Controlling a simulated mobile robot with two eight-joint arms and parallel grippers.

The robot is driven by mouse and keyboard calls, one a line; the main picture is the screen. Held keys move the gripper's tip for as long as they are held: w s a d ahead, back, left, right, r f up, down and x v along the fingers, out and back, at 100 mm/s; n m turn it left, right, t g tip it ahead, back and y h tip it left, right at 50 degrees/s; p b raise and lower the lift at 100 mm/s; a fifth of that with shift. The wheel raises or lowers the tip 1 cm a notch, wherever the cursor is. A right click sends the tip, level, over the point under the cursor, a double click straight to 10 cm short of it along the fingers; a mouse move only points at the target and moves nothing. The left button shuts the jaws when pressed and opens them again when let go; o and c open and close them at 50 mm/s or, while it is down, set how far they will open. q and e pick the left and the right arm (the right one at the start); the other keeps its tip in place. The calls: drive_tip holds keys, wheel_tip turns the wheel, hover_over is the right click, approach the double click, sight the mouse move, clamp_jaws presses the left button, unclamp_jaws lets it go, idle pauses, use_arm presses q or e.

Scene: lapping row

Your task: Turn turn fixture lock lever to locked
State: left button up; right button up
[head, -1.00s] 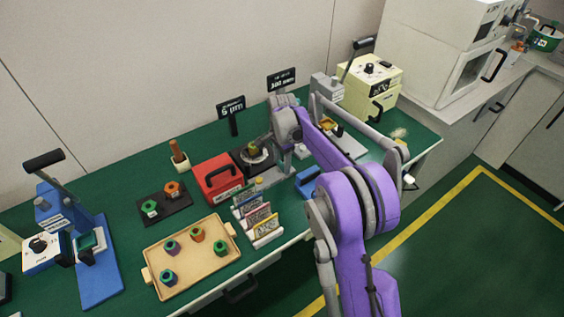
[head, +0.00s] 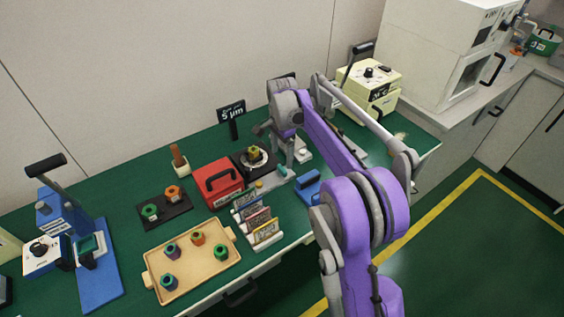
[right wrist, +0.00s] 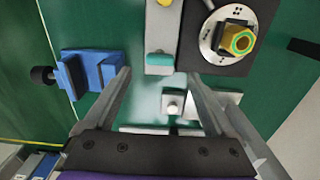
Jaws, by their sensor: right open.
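The round fixture, a pale disc on a dark square plate (head: 240,162), carries a green and yellow hex part (head: 256,154); the part also shows at the upper right of the right wrist view (right wrist: 238,40). Beside the plate lies a grey strip (right wrist: 160,28) with a teal-capped piece (right wrist: 160,63) at its near end. A white block with a round knob (right wrist: 172,103) shows between my fingers. I cannot tell which piece is the lock lever. My right gripper (right wrist: 158,85) is open and empty, above the table beside the fixture. My left gripper is out of view.
A red box (head: 217,180) stands left of the fixture, with several upright cards (head: 262,222) in front. A blue block (head: 309,187) sits to the right; it also shows in the wrist view (right wrist: 92,72). A black sign (head: 231,112) stands behind. A wooden tray (head: 160,247) is front left.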

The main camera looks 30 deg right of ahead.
sight(282, 169)
drive_tip(key=shift+r, duration=2.3)
drive_tip(key=shift+a, duration=0.1)
drive_tip(key=s+a+r+n+t+p, duration=0.1)
drive_tip(key=s+a+r+n+p, duration=0.1)
drive_tip(key=s+a+r+n, duration=0.35)
drive_tip(key=s+a+f+n+t+p, duration=0.1)
drive_tip(key=s+a+f+n, duration=0.1)
drive_tip(key=s, duration=0.6)
drive_tip(key=s+a+f+n+t+p, duration=0.1)
drive_tip(key=s+a+n+t, duration=0.1)
drive_tip(key=s+a+n, duration=0.2)
drive_tip(key=s+a+f+n+t+p, duration=0.1)
drive_tip(key=s+n, duration=0.4)
drive_tip(key=s, duration=0.6)
drive_tip(key=shift+s+a+f+n+p, duration=0.35)
drive_tip(key=shift+a+f+p, duration=0.2)
drive_tip(key=shift+a+f, duration=0.45)
drive_tip(key=shift+w+a+r, duration=0.1)
drive_tip(key=shift+r, duration=0.1)
